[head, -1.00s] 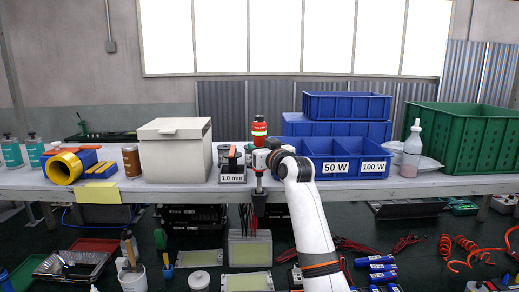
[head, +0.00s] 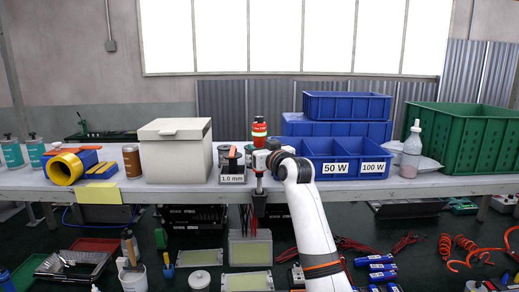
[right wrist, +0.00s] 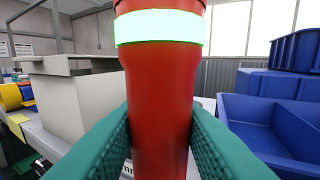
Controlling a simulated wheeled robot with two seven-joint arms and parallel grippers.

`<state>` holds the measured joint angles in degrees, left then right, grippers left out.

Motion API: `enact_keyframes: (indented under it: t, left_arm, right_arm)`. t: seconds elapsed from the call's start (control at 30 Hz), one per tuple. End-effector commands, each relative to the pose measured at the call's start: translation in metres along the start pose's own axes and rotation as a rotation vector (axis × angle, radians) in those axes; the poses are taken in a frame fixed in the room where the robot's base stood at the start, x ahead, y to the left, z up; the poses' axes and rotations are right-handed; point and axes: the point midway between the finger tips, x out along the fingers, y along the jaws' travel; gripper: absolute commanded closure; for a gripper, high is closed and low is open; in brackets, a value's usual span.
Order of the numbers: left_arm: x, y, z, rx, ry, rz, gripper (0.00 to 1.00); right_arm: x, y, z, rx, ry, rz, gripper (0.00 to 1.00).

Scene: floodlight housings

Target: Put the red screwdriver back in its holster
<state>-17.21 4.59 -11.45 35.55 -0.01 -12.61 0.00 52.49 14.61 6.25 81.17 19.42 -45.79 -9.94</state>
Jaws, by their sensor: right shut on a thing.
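The red screwdriver (head: 259,130) stands upright at the table's front edge, with a pale bright band around its handle. My right gripper (head: 260,160) is shut on its handle. In the right wrist view the red handle (right wrist: 160,110) stands between my teal finger pads (right wrist: 160,135). A grey shaft shows below the gripper, above a small black holster (head: 259,206) at the table's front edge. I cannot tell whether the tip is inside the holster or just over it. My left gripper is not in view.
A small box labelled 1.0 mm (head: 233,171) stands close left of the gripper. A white lidded box (head: 175,155) is further left. Blue bins labelled 50 W and 100 W (head: 350,168) stand close on the right. Tools and trays lie on the floor below.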

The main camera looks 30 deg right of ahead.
Motion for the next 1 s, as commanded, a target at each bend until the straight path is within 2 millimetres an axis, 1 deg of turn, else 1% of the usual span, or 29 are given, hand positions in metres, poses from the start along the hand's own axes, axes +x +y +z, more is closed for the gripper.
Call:
enact_keyframes:
  t: [0.33,1.0]
  left_arm:
    - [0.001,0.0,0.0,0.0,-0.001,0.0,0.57]
    - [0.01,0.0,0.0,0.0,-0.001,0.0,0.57]
  right_arm:
    - [0.0,0.0,0.0,0.0,-0.005,0.0,0.97]
    - [0.0,0.0,-0.016,0.0,-0.005,0.0,0.97]
